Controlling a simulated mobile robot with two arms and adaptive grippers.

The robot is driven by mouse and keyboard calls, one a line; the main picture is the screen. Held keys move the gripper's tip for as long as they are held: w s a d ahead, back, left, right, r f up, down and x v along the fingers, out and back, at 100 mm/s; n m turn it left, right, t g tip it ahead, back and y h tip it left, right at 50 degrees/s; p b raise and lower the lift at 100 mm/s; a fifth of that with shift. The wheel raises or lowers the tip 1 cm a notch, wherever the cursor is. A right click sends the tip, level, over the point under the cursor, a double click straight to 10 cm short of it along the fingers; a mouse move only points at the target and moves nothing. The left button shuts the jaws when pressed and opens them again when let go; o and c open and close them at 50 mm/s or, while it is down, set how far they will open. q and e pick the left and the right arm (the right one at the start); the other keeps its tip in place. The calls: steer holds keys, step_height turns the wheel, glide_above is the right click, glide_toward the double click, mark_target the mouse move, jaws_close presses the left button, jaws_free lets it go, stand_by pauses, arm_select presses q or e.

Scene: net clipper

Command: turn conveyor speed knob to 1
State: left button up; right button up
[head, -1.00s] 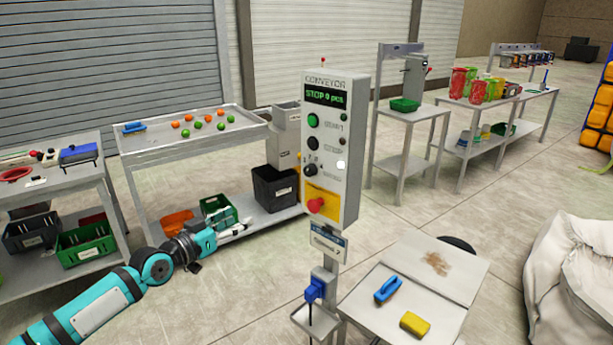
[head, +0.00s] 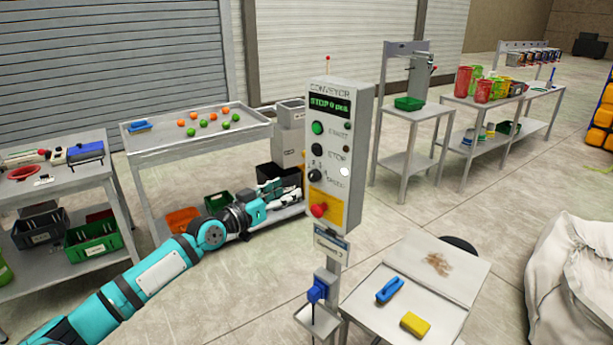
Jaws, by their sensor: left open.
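The conveyor control box (head: 352,160) stands on a post in the middle of the head view. Its display (head: 330,104) reads "STOP 0 pcs". The black speed knob (head: 314,175) sits below the green start button (head: 317,128) and the black stop button (head: 316,149); its setting is too small to read. A red emergency button (head: 319,210) on a yellow plate is below the knob. My left gripper (head: 299,191) is open, just left of the box at about knob height, and appears apart from the knob. My right gripper is not in view.
A shelf table (head: 195,143) with orange and green balls stands behind my left arm. A small table (head: 375,318) with a blue brush (head: 390,290) and yellow sponge (head: 415,324) is at front right. A blue tool (head: 317,291) hangs on the post. A white sack (head: 575,285) is at right.

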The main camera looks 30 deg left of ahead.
mark_target(311, 178)
arm_select(q)
steer(key=w, duration=0.2)
steer(key=w+d, duration=0.1)
steer(key=w, duration=0.5)
steer(key=shift+w+d, duration=0.2)
jaws_close()
